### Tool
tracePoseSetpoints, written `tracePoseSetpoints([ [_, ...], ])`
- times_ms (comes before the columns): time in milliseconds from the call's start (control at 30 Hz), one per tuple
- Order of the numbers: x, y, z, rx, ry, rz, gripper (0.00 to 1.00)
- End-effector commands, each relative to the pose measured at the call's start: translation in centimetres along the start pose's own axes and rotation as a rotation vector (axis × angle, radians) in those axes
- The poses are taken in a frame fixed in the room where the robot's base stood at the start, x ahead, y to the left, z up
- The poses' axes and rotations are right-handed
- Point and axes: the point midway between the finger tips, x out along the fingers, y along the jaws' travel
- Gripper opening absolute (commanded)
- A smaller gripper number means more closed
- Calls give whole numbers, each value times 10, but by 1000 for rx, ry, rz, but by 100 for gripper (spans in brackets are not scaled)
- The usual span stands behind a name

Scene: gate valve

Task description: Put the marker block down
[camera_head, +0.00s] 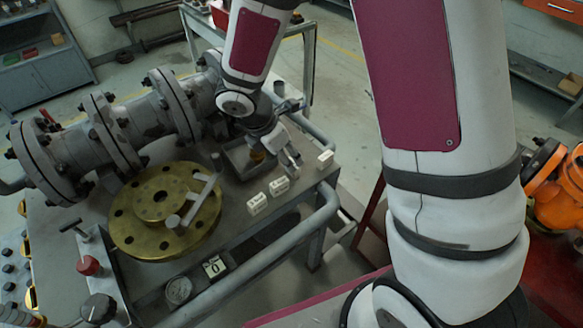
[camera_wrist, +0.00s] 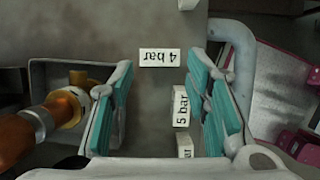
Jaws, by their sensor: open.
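Several small white marker blocks lie on the grey bench top. The one reading "4 bar" (camera_wrist: 160,57) lies beyond my fingertips in the wrist view; the head view shows it near the bench's right edge (camera_head: 325,155). The "5 bar" block (camera_wrist: 180,105) shows between my fingers, closer to the right one, and in the head view (camera_head: 279,186). A third block (camera_wrist: 185,147) is partly cut off by my gripper's body; the head view shows it nearest the brass flange (camera_head: 257,203). My gripper (camera_head: 290,160) is open, its teal pads (camera_wrist: 165,100) apart, gripping nothing.
A grey tray (camera_wrist: 45,72) left of my fingers holds an amber-handled brass item (camera_wrist: 62,108). A round brass flange (camera_head: 130,225) with a grey handle lies left of the blocks. Grey flanged pipework (camera_head: 150,115) stands behind. A tubular rail (camera_head: 300,230) borders the bench.

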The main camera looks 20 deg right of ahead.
Motion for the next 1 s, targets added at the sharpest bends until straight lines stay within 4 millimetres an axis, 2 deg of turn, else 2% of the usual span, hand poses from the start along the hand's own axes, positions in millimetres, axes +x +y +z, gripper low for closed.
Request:
tracePoseSetpoints([
  [133,12,0,0,1,1,-3,43],
  [400,48,0,1,0,0,-2,43],
  [733,53,0,2,1,0,0,43],
  [833,53,0,2,1,0,0,21],
  [1000,53,0,2,1,0,0,15],
])
